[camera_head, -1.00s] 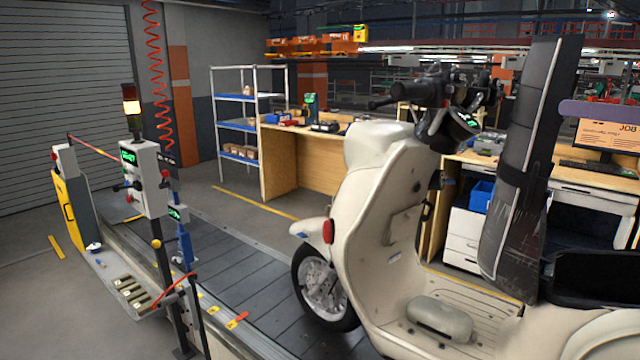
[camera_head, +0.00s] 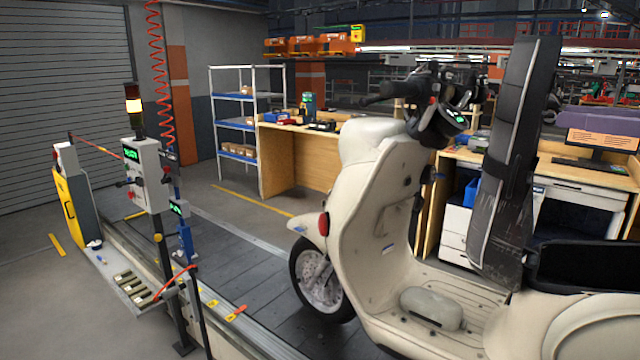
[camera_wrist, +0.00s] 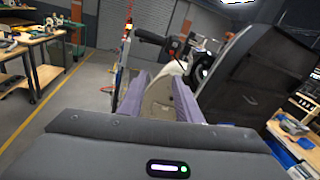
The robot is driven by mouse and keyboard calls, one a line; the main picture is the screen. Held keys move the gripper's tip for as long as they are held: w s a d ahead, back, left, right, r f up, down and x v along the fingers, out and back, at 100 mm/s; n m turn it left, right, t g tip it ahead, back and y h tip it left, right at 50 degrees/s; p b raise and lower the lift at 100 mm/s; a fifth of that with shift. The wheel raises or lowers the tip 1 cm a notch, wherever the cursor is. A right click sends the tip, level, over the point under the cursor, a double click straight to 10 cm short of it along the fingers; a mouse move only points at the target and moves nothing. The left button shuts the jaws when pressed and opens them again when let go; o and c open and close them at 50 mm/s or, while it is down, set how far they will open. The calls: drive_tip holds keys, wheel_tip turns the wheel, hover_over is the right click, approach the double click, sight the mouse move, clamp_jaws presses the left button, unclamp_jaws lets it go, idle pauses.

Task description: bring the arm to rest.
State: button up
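My gripper (camera_wrist: 159,84) shows in the wrist view as two purple fingers with a gap between them. It is open, with nothing between the fingertips. Through the gap, part of a cream scooter (camera_wrist: 160,98) shows farther off. In the head view the cream scooter (camera_head: 365,210) stands upright on the slat conveyor (camera_head: 250,270), its front wheel toward the left. A tall dark upright part stands in front of the benches at the right.
A control post (camera_head: 145,175) with a lamp and a yellow cabinet (camera_head: 72,215) stand at the conveyor's near left side. A shelf rack (camera_head: 236,125) and wooden benches (camera_head: 290,165) stand beyond the conveyor. Grey floor at the far left is mostly clear.

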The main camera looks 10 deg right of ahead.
drive_tip(key=w+d+f+n+g+h, duration=0.1)
drive_tip(key=d+f+h, duration=0.1)
drive_tip(key=f, duration=0.5)
drive_tip(key=w+d+f+n+g+h, duration=0.1)
drive_tip(key=f+h, duration=0.1)
drive_tip(key=f, duration=0.4)
drive_tip(key=s+a+f+n+g+h, duration=0.15)
drive_tip(key=a+f+n+g, duration=0.4)
drive_tip(key=f, duration=0.75)
drive_tip(key=s+a+f+n+g+h, duration=0.2)
drive_tip(key=s+a+f+n, duration=0.2)
drive_tip(key=a+f+n, duration=0.45)
drive_tip(key=s+a+f+n+g+h, duration=0.15)
drive_tip(key=s+a+f+n, duration=0.3)
drive_tip(key=a, duration=0.75)
drive_tip(key=s+a+n+t, duration=0.1)
drive_tip(key=s+a+n, duration=0.3)
drive_tip(key=a+n, duration=0.3)
drive_tip(key=shift+s+a+f+t, duration=0.2)
drive_tip(key=shift+a+f+t, duration=0.15)
drive_tip(key=shift+a, duration=2.45)
drive_tip(key=shift+n, duration=0.25)
